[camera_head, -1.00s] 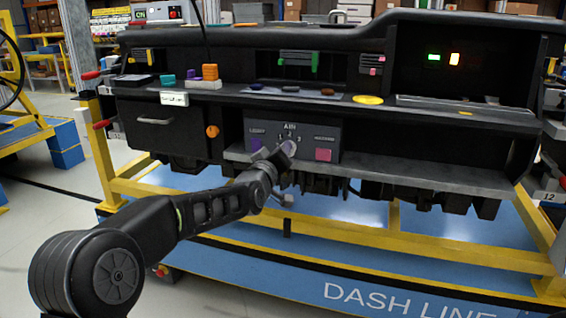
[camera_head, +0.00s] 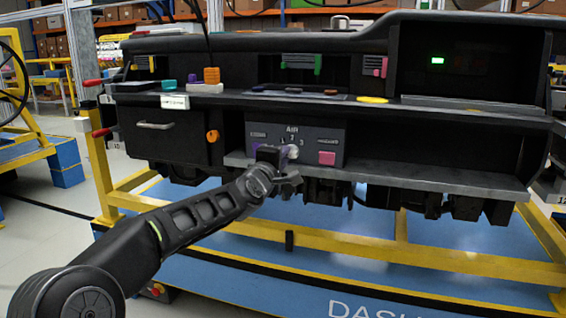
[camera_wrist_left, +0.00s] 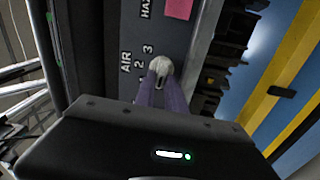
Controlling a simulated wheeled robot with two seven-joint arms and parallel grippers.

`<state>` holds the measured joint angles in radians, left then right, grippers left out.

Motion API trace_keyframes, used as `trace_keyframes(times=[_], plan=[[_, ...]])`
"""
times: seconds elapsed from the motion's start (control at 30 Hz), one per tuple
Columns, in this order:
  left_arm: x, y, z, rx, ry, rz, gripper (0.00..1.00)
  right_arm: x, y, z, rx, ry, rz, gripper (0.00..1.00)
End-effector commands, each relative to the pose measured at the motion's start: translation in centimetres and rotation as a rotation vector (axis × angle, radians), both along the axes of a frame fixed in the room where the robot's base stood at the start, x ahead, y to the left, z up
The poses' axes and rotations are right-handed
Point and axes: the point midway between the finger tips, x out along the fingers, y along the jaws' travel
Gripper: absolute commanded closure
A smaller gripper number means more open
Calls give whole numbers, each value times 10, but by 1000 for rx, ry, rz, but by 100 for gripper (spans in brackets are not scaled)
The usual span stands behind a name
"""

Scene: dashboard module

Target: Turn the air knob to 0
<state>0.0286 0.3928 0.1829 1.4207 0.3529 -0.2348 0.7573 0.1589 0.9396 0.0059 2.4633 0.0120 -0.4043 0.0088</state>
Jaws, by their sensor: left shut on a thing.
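The control panel (camera_head: 325,135) is grey, with the label AIR and the numbers 2 and 3 readable in both current views. The air knob (camera_wrist_left: 160,67) is a pale grey round knob below those numbers on the panel. My left gripper (camera_wrist_left: 161,82) has purple fingers shut on the knob, one on each side of it. In the head view my left gripper (camera_head: 284,157) is at the panel and hides most of the knob. The 0 mark and the knob's exact setting cannot be made out. My right gripper is not in view.
A pink square button (camera_head: 327,158) sits right of the knob. A grey ledge (camera_head: 420,178) runs below the panel. An orange knob (camera_head: 212,136) and a drawer handle (camera_head: 155,126) are to the left. A yellow frame (camera_head: 400,252) carries the dashboard.

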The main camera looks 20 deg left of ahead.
Motion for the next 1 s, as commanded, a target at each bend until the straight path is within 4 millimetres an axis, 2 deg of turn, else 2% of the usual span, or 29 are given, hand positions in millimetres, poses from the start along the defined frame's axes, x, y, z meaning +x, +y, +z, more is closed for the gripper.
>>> trace_keyframes(times=[0.23,0.63,0.67,0.9,1.0], plan=[[0,0,-2,-62,5,0,100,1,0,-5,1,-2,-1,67],[0,0,-2,-71,7,1,100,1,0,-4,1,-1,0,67],[0,0,-2,-71,7,1,83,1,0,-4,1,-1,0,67],[0,0,-1,-68,5,1,64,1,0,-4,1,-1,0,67],[0,0,-1,-68,5,0,64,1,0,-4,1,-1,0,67]])
